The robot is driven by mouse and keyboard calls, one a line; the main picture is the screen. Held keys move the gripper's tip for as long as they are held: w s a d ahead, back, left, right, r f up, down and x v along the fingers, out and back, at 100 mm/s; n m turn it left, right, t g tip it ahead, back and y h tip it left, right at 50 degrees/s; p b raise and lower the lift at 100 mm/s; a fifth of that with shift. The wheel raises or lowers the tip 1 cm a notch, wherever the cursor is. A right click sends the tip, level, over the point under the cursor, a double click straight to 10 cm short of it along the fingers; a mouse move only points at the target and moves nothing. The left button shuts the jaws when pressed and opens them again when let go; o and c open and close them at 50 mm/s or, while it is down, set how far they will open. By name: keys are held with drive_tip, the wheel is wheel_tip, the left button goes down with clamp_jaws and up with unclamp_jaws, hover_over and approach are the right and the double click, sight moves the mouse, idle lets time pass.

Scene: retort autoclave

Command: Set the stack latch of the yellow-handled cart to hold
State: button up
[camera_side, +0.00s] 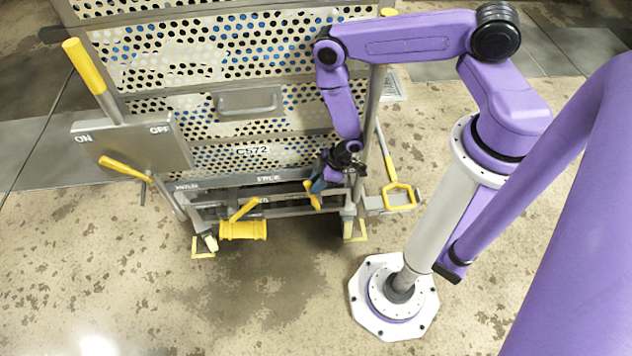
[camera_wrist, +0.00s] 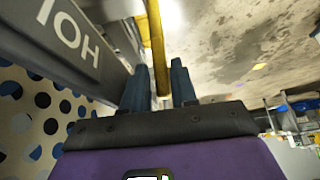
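The cart (camera_side: 140,95) is a perforated metal body marked C572, with a grey rail and label strip low on its front. A short yellow lever (camera_side: 312,196) hangs at the right part of this lower rail. My gripper (camera_side: 317,186) is at this lever, pointing down. In the wrist view a yellow bar (camera_wrist: 155,45) runs between the two blue fingers of my gripper (camera_wrist: 159,85). The gaps beside the bar are too small to tell whether the fingers press on it. A grey plate (camera_wrist: 65,40) with part of the word HOLD, upside down, lies left of the bar.
A grey ON/OFF box (camera_side: 130,145) with yellow levers stands at the left. A yellow pedal (camera_side: 243,229) sits below the cart's front. A yellow loop handle (camera_side: 399,196) stands at the right.

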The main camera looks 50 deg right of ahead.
wheel_tip(320, 180, up, 10)
drive_tip(key=s+d, duration=0.1)
drive_tip(key=shift+f, duration=0.2)
idle(0.4)
